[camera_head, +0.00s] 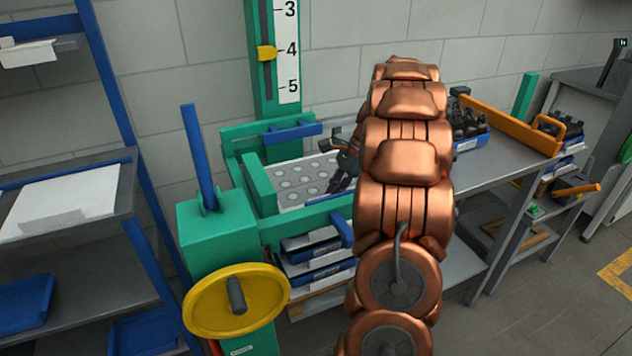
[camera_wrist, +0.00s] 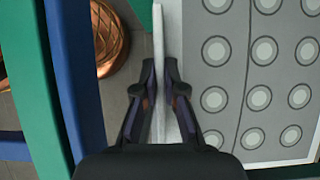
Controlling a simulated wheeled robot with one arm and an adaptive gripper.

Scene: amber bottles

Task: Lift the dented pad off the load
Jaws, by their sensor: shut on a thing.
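The dented pad (camera_head: 290,196) is a pale grey sheet with rows of round marks, lying level inside the green frame in the head view. In the wrist view the pad (camera_wrist: 225,72) fills the right side, with a thin curved line across it and a white border. My gripper (camera_wrist: 161,72) is shut on a thin white upright lip (camera_wrist: 158,30) along the pad's left edge. In the head view my gripper (camera_head: 343,172) is at the pad's right end, partly hidden by my arm. The load under the pad is hidden; I cannot tell whether the pad touches it.
A green frame (camera_head: 262,186) with blue bars surrounds the pad. A yellow handwheel (camera_head: 236,300) and a green post with a scale (camera_head: 264,60) stand by it. Blue trays (camera_head: 318,262) lie below. A grey bench (camera_head: 490,180) with a bin of dark parts (camera_head: 466,128) is at right.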

